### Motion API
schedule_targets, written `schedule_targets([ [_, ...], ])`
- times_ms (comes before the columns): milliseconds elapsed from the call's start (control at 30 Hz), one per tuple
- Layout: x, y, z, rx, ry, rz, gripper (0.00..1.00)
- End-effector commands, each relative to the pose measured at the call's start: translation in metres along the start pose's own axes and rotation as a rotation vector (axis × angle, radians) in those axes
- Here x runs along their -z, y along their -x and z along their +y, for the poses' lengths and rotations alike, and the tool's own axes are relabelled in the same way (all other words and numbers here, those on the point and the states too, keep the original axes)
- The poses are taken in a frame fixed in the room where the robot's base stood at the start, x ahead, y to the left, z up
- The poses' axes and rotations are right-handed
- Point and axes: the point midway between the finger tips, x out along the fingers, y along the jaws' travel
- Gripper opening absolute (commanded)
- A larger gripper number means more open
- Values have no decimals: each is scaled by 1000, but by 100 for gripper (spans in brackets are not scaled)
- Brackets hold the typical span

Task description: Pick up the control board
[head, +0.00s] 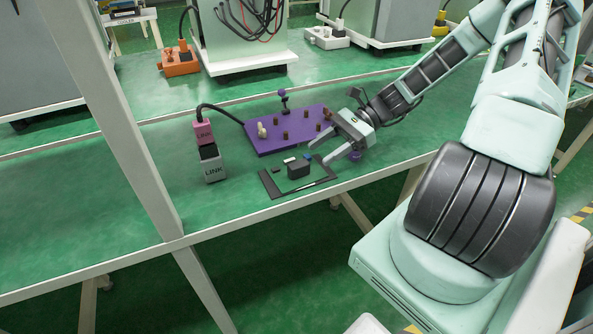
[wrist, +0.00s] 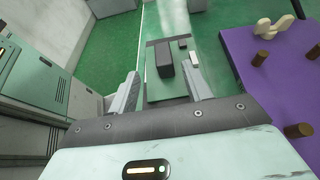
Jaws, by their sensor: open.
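The control board (head: 281,184) looks like a flat green board with dark edges, lying on the green bench near its front edge. It carries a black block (head: 299,169) and smaller black, blue and pale parts. My gripper (head: 318,154) is open and empty, reaching in from the right, above and at the board's back right side. In the wrist view the board (wrist: 152,94) shows between and beyond the two spread fingers (wrist: 163,80), with the black block (wrist: 164,58) near its middle. I cannot tell the exact height of the fingers above it.
A purple plate (head: 270,144) with several brown pegs and a pale piece lies just behind the board. A grey and pink LINK plug (head: 212,165) with a black cable stands to the left. A white upright post (head: 125,130) crosses the left side.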

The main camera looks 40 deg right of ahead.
Motion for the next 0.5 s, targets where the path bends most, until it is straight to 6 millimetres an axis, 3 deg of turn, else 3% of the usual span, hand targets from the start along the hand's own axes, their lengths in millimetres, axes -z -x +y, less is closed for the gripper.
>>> schedule_targets([
  [133, 0, -27, 0, -2, 0, -3, 49],
  [500, 0, -61, -3, -2, 1, -4, 49],
])
